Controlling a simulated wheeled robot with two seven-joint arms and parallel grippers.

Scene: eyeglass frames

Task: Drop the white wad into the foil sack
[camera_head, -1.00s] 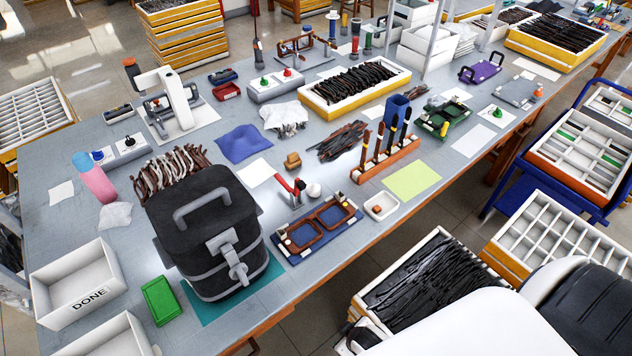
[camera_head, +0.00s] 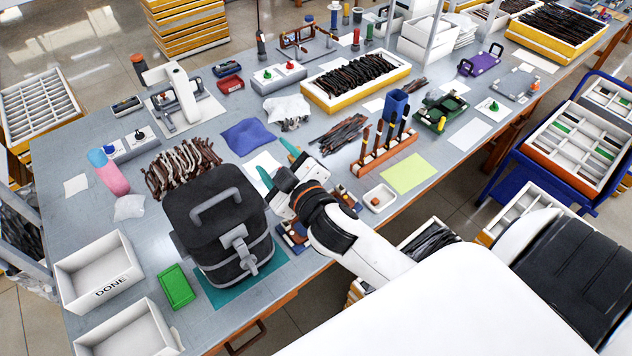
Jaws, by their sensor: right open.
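A crumpled whitish wad (camera_head: 129,207) lies on the left of the table, beside the pink and blue bottle. A small white ball seen earlier near the red clamp is now hidden behind my right arm; I cannot tell which of these is the task's wad. A silvery sack-like bag (camera_head: 38,278) shows partly at the table's left end; I cannot tell surely that it is the foil sack. My right gripper (camera_head: 278,162) is open and empty, its teal fingers above the table by the black bag and a white sheet. My left gripper is out of view.
A black bag (camera_head: 215,222) stands left of my right gripper. A blue cloth (camera_head: 248,137), a crumpled white cloth (camera_head: 287,108) and an orange tool rack (camera_head: 384,155) lie beyond. The DONE box (camera_head: 95,272) and a green box (camera_head: 176,287) are at front left.

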